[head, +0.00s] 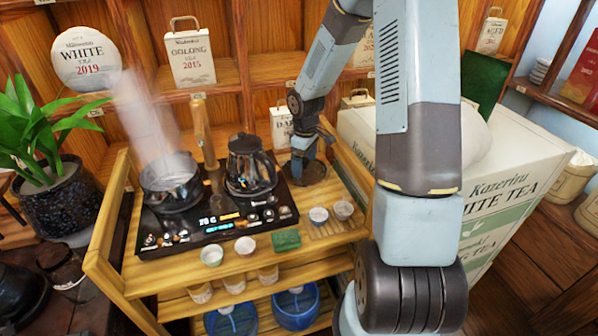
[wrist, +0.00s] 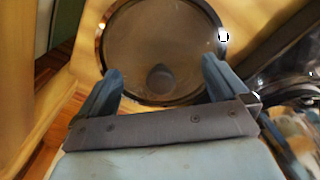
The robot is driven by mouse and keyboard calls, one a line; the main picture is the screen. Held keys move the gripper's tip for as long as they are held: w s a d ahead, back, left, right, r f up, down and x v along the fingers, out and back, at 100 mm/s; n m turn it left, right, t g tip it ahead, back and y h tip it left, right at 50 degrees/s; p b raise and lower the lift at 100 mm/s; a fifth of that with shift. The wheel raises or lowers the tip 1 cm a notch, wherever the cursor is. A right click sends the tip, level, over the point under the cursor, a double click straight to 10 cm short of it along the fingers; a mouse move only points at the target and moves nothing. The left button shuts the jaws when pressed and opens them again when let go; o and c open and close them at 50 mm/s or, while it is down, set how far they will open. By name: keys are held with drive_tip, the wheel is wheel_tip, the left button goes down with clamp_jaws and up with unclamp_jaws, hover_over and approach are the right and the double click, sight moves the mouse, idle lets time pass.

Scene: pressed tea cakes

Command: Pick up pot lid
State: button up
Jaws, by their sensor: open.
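The pot lid (wrist: 160,35) is a round glass disc with a dark rim and a small dark knob (wrist: 162,77). In the head view the lid (head: 314,175) lies at the right end of the wooden cart's top, beside the black induction hob. My gripper (wrist: 163,76) is open over it, with the knob between the two blue fingers in the picture. I cannot tell whether the fingers touch it. In the head view my gripper (head: 303,160) is low over the lid and partly hides it. A steaming open pot (head: 171,188) stands on the hob's left side.
A dark glass kettle (head: 250,168) stands on the hob (head: 218,222) just left of my gripper. Small cups (head: 343,210) and a green cloth (head: 286,240) lie along the cart's front. A large white tea box (head: 500,200) stands to the right. Shelves stand behind.

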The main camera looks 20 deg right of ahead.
drive_tip(key=shift+c, duration=0.5)
drive_tip(key=shift+s, duration=0.2)
drive_tip(key=c, duration=1.2)
drive_tip(key=shift+f, duration=0.1)
